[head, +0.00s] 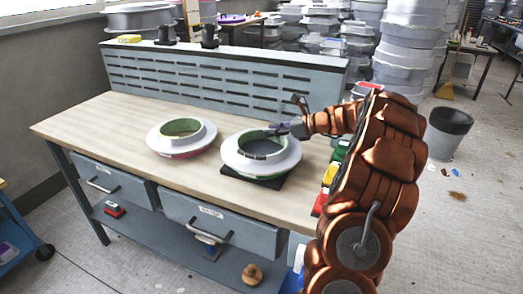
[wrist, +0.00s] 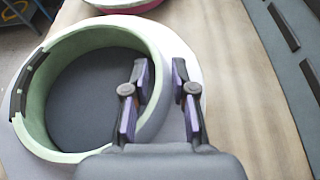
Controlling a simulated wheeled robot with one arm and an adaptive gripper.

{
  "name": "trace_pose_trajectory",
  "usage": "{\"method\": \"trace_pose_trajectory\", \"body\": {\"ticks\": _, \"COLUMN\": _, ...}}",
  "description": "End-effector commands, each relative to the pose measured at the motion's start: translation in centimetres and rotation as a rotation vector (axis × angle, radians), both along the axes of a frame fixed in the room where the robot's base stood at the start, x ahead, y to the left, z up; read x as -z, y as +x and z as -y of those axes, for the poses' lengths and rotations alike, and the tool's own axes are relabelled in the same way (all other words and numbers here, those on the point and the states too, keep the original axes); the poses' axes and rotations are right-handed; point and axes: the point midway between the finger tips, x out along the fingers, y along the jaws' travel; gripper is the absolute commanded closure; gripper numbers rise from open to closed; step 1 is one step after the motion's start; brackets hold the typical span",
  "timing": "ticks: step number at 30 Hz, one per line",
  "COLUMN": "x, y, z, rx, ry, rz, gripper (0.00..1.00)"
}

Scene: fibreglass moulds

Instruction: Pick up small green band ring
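A white flanged ring with a pale green inner wall (head: 283,165) sits on a dark square pad at the right part of the workbench; a green band shows low on its near side. In the wrist view the ring (wrist: 38,108) fills the left half, with a dark strip on its far left rim. My gripper (head: 272,130) is at the ring's back right rim. In the wrist view my gripper (wrist: 160,72) has its fingers apart, the left one over the ring's opening and the right one outside its wall. I cannot tell whether either finger touches the wall.
A similar ring with a pink band (head: 183,154) stands left on the bench (head: 100,118). Green, yellow and red bins (head: 330,174) line the right edge by my arm. A slotted back panel (head: 220,80) stands behind. Bench space at the far left is clear.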

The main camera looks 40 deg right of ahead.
Motion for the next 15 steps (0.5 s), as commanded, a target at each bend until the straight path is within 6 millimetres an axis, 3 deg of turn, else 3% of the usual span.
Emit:
{"method": "trace_pose_trajectory", "body": {"ticks": 6, "x": -0.01, "y": -0.01, "z": 0.04, "rx": 0.001, "ry": 0.0, "rz": 0.0, "gripper": 1.0}}
{"method": "trace_pose_trajectory", "body": {"ticks": 15, "x": -0.03, "y": -0.02, "z": 0.08, "rx": 0.002, "ry": -0.001, "rz": 0.0, "gripper": 1.0}}
